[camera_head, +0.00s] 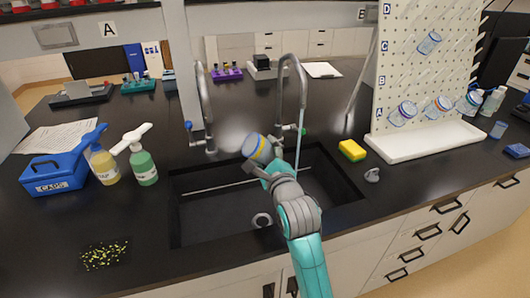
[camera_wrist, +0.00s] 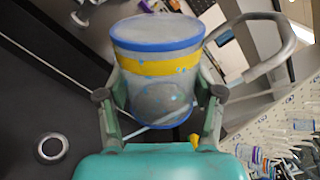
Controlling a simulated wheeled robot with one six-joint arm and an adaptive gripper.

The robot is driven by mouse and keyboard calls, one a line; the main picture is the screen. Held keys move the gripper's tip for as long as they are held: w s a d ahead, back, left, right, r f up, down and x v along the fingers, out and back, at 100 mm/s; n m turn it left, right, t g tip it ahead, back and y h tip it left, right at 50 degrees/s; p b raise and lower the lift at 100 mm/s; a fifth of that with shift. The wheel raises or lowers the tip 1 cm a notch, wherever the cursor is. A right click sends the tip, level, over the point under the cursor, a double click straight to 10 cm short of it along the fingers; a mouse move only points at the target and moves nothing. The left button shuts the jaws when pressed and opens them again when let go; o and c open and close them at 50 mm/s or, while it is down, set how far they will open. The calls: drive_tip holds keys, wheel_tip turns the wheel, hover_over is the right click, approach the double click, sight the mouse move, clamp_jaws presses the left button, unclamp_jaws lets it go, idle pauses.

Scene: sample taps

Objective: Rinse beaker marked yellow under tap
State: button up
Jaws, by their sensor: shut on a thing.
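The beaker marked yellow (camera_head: 257,148) is clear with blue rims and a yellow band. It is tilted above the back of the sink, left of the right tap (camera_head: 303,90). My gripper (camera_head: 268,168) is shut on it. In the wrist view the beaker (camera_wrist: 158,68) sits between both fingers, with blue drops on its wall. A thin pale-blue stream falls from the right tap's spout, to the right of the beaker in the head view. That tap has a green handle (camera_head: 303,131). Whether the stream touches the beaker is unclear.
The black sink (camera_head: 205,215) lies below, with a drain (camera_head: 262,220). A left tap (camera_head: 204,105) with a blue handle stands beside.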

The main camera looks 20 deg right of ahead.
drive_tip(key=n, duration=0.6)
drive_tip(key=shift+f+n, duration=0.2)
drive_tip(key=shift+n, duration=0.1)
drive_tip(key=n, duration=0.6)
drive_tip(key=shift+f, duration=0.15)
drive_tip(key=n, duration=0.6)
drive_tip(key=shift+d+f+n, duration=0.1)
drive_tip(key=shift+f+n, duration=0.05)
drive_tip(key=shift+n, duration=0.25)
drive_tip(key=n, duration=0.6)
drive_tip(key=shift+d, duration=0.2)
